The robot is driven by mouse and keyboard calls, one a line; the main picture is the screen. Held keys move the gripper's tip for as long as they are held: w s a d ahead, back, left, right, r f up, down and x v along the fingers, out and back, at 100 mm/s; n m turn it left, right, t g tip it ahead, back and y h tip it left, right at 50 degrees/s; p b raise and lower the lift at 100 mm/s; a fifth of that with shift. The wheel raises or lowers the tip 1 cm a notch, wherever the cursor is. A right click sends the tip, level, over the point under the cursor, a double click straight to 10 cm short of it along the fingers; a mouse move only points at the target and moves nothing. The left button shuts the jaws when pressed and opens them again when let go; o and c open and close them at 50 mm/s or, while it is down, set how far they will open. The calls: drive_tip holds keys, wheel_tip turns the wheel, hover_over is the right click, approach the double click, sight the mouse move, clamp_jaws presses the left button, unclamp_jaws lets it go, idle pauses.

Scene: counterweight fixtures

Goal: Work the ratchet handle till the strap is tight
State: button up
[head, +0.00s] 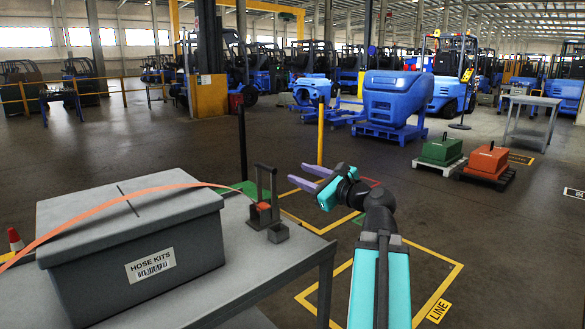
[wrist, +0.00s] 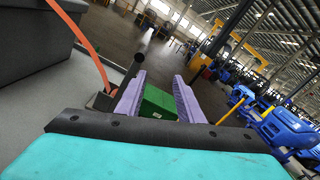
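The ratchet (head: 267,222) stands on the grey table beside the box, with its dark handle (head: 266,178) upright. The orange strap (head: 128,197) arches over the box and runs down to the ratchet. My gripper (head: 300,175) is to the right of the handle, apart from it, with purple fingers pointing left. In the wrist view my gripper (wrist: 158,76) is open, with a clear gap and nothing held. The handle (wrist: 132,72) shows there just left of the left finger, and the strap (wrist: 90,50) is further left. The ratchet's base is partly hidden behind that finger.
A grey lidded box labelled HOSE KITS (head: 135,250) fills much of the grey table (head: 235,285). A green object (wrist: 158,103) shows beyond my fingers. A yellow post (head: 321,130) stands behind my gripper. Open floor lies to the right.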

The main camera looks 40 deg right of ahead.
drive_tip(key=s+d+m+h+p, duration=0.1)
drive_tip(key=s+d+p, duration=0.3)
drive_tip(key=d+p, duration=0.4)
drive_tip(key=s+d+m+h+p, duration=0.1)
drive_tip(key=s+d+m+p, duration=0.1)
drive_tip(key=s+d+p, duration=0.3)
drive_tip(key=d+p, duration=0.3)
drive_tip(key=d, duration=0.1)
drive_tip(key=shift+m, duration=0.4)
drive_tip(key=shift+s, duration=0.1)
